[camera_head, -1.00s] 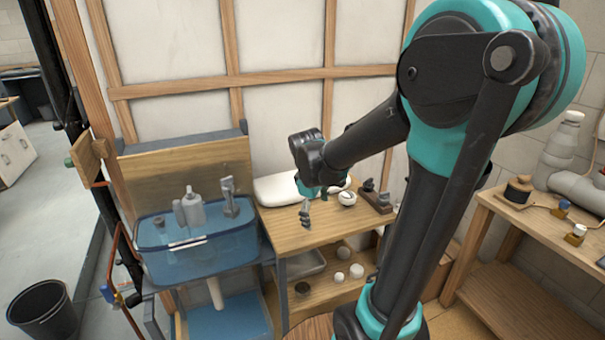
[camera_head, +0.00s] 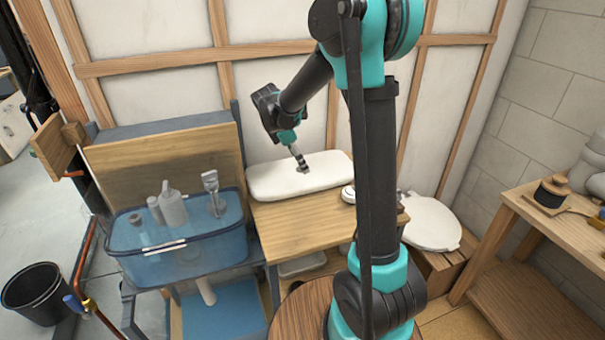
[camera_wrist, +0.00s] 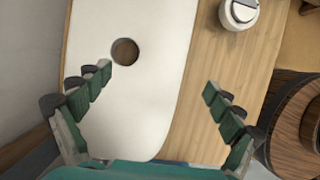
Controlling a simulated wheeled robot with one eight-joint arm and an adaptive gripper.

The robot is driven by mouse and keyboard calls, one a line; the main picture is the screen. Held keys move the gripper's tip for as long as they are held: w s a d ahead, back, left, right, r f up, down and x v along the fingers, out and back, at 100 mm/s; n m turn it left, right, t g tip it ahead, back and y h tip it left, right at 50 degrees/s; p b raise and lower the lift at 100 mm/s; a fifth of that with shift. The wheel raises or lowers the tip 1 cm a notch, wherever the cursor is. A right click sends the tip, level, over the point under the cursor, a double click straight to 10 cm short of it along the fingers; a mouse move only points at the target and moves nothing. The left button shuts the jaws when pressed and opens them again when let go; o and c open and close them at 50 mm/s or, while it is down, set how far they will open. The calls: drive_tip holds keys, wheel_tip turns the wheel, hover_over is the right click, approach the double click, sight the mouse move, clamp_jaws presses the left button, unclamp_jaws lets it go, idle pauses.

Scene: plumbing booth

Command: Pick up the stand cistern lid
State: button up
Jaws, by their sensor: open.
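The stand cistern lid (camera_head: 270,181) is a white, rounded slab lying flat at the back of the wooden stand top. In the wrist view the lid (camera_wrist: 150,90) shows a round brown hole (camera_wrist: 125,51) in its upper part. My gripper (camera_head: 302,168) is over the lid in the head view, pointing down. In the wrist view my gripper (camera_wrist: 157,80) is open and empty; its left finger is over the lid and its right finger is over bare wood past the lid's right edge. I cannot tell how high the fingertips are above it.
A white round fitting (camera_wrist: 238,13) sits on the wooden top (camera_head: 295,229), right of the lid. A blue basin (camera_head: 178,259) with a tap and bottles stands to the left. A white toilet seat (camera_head: 432,222) is at the right. The panelled wall (camera_head: 285,98) is close behind.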

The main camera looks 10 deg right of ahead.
sight(309, 179)
drive_tip(key=x, duration=0.4)
drive_tip(key=shift+d+f, duration=0.1)
drive_tip(key=shift+f, duration=0.2)
drive_tip(key=shift+s+a+x, duration=0.15)
drive_tip(key=shift+x, duration=1.2)
drive_tip(key=shift+s+a+x, duration=0.15)
drive_tip(key=shift+x, duration=1.15)
drive_tip(key=shift+f, duration=0.2)
drive_tip(key=c, duration=2)
drive_tip(key=shift+r, duration=0.1)
drive_tip(key=shift+s+r, duration=0.15)
drive_tip(key=shift+r, duration=0.4)
wheel_tip(309, 179, up, 10)
drive_tip(key=shift+f, duration=0.1)
drive_tip(key=s+d, duration=0.1)
drive_tip(key=s, duration=0.5)
drive_tip(key=s+d, duration=0.1)
drive_tip(key=s, duration=0.5)
drive_tip(key=s+d, duration=0.2)
drive_tip(key=s, duration=0.5)
drive_tip(key=shift+s+r, duration=0.1)
drive_tip(key=shift+r, duration=0.15)
